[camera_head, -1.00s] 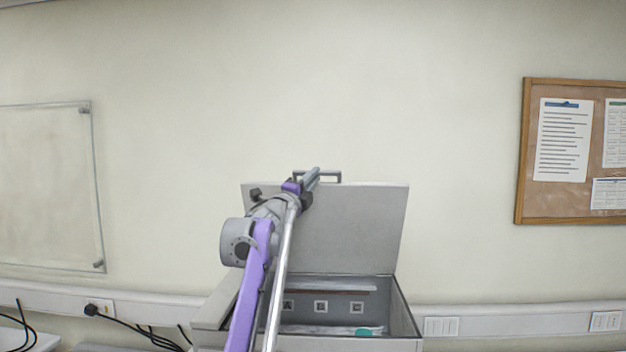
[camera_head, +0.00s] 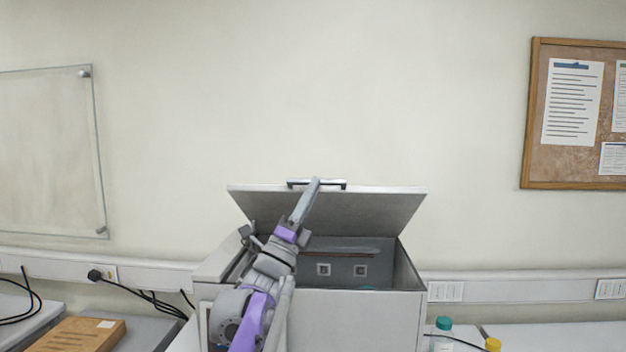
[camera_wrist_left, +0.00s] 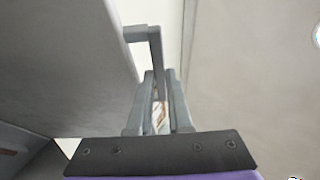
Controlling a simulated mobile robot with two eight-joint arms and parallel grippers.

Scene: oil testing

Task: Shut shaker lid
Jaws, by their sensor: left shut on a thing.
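The grey shaker box (camera_head: 355,318) stands in the middle of the head view. Its lid (camera_head: 370,208) is partly raised, tilted forward over the opening, with a dark handle (camera_head: 336,184) on its front edge. My left gripper (camera_head: 314,184) is at that handle, its fingers shut on it. In the left wrist view the fingers (camera_wrist_left: 160,85) reach up to the handle bar (camera_wrist_left: 143,34), beside the lid's grey face (camera_wrist_left: 65,65). Part of the box interior shows under the lid. My right gripper is in neither view.
A brown box (camera_head: 85,335) lies at the lower left, near cables and a black plug (camera_head: 95,276). A teal-capped bottle (camera_head: 443,336) and a yellow-capped bottle (camera_head: 492,344) stand to the right of the shaker. The wall is behind.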

